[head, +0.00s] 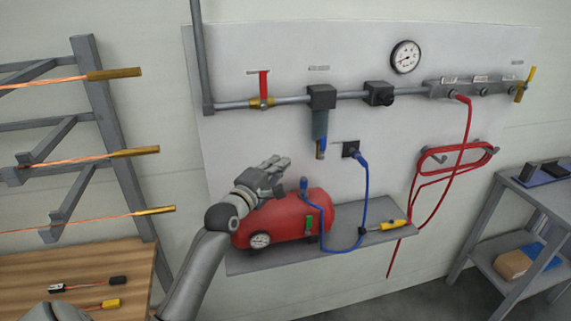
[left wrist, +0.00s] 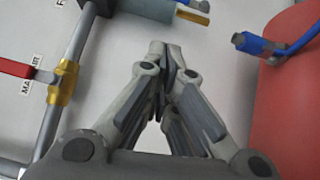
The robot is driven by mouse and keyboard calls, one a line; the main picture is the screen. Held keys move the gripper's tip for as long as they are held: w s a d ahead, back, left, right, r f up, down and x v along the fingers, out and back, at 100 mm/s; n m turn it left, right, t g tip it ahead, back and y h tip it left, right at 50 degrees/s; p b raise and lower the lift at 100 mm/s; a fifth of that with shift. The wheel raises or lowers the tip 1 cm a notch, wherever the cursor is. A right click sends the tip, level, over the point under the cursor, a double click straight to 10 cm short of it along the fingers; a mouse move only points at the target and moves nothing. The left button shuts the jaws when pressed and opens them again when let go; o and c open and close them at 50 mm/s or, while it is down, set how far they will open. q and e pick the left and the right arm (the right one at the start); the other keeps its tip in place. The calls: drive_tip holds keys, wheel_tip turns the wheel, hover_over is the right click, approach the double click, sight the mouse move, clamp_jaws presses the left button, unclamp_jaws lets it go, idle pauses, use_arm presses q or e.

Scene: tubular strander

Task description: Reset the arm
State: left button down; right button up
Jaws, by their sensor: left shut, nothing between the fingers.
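My left gripper (head: 274,168) shows in the head view just above the left part of a red air tank (head: 285,219). Its arm rises from the bottom of the picture, in front of the tank's left end. In the left wrist view the fingers of the left gripper (left wrist: 164,47) are closed together with nothing between them. The red tank (left wrist: 290,90) stands at the right of that view. My right gripper is not in view.
A shelf (head: 355,241) carries the tank and a yellow-handled tool (head: 393,225). A pipe (head: 230,105) with a red-handled valve (head: 263,87) runs along the wall panel. A red hose (head: 459,150) hangs at right. A wooden table (head: 85,265) stands at lower left.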

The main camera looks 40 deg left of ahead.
use_arm(q)
drive_tip(key=s+d+f+m+g+h, duration=0.1)
drive_tip(key=s+d+f+m+g, duration=0.2)
drive_tip(key=s+d+f+m, duration=0.4)
drive_tip(key=s+d+f+m+g+h, duration=0.1)
drive_tip(key=s+d+f+m+g, duration=0.25)
drive_tip(key=d+f, duration=0.45)
drive_tip(key=s+d+f+m+g, duration=0.2)
drive_tip(key=s+f+m+g, duration=0.15)
drive_tip(key=s, duration=0.45)
drive_tip(key=s+d+f+m+g, duration=0.2)
drive_tip(key=s+f+m, duration=0.2)
drive_tip(key=s, duration=0.4)
drive_tip(key=s+d+f+m+g, duration=0.2)
drive_tip(key=s+f+m+g, duration=0.1)
drive_tip(key=s, duration=0.5)
wheel_tip(320, 180, down, 30)
drive_tip(key=s+g+b, duration=0.2)
drive_tip(key=s, duration=0.1)
drive_tip(key=s+a+f+m+b, duration=0.1)
drive_tip(key=s+a+f, duration=0.1)
drive_tip(key=s+f, duration=1.3)
drive_tip(key=shift+s+a+f+g+y, duration=0.3)
drive_tip(key=shift+a+f+g, duration=0.05)
drive_tip(key=shift+a+g, duration=0.05)
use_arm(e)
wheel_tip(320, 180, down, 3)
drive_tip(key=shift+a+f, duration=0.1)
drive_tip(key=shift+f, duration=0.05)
